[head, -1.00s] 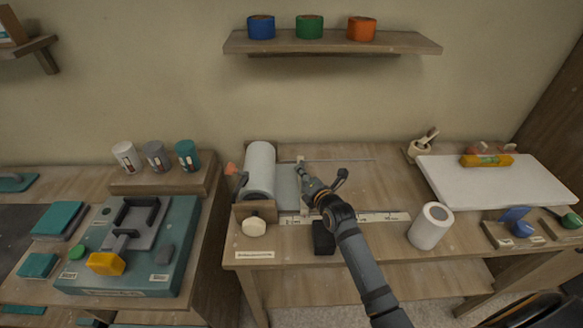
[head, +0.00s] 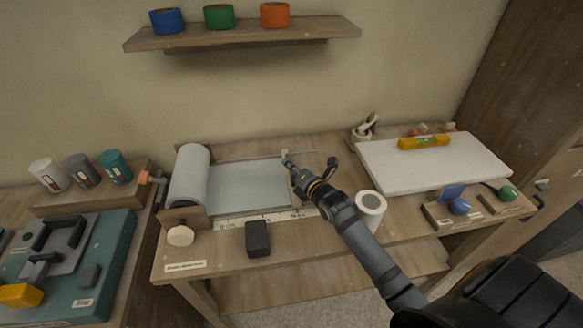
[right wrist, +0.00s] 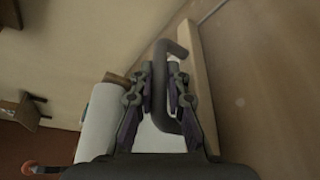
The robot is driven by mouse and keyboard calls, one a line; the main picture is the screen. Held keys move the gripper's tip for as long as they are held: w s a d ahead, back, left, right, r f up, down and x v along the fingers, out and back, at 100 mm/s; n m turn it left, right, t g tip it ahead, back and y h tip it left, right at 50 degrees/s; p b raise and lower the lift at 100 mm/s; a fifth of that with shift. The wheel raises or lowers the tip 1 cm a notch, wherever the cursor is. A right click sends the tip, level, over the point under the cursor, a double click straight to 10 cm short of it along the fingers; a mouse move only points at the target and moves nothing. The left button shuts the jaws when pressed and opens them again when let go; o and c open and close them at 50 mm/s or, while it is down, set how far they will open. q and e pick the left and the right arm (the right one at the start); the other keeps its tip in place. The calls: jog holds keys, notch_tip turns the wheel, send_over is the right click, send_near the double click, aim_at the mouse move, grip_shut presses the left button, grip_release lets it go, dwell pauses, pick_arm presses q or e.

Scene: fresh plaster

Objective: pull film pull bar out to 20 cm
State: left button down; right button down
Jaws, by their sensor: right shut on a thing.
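The film roll (head: 190,178) is a pale grey cylinder in a wooden holder at the left of the workbench. A grey film sheet (head: 248,186) stretches flat from it to the right, ending at the light wooden pull bar (head: 285,154). My right gripper (head: 293,171) is at the bar, mostly hiding it. In the right wrist view the gripper (right wrist: 167,82) is shut on the bar's dark handle (right wrist: 186,112), with the wooden bar (right wrist: 201,70) beyond. A pale measuring scale (head: 250,219) runs along the film's front edge; its numbers are too small to read surely. My left gripper is not in view.
A black block (head: 257,239) lies in front of the scale. A white roll (head: 370,209) stands right of my right arm. A white board (head: 432,163) with a yellow level (head: 424,142) lies further right. Bare bench shows just right of the bar.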

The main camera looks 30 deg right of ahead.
jog(key=c, duration=1.4)
grip_release()
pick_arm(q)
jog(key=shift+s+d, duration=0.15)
pick_arm(e)
jog(key=shift+o, duration=0.3)
jog(key=v, duration=1.1)
jog(key=shift+s+r, duration=0.15)
jog(key=shift+s, duration=0.35)
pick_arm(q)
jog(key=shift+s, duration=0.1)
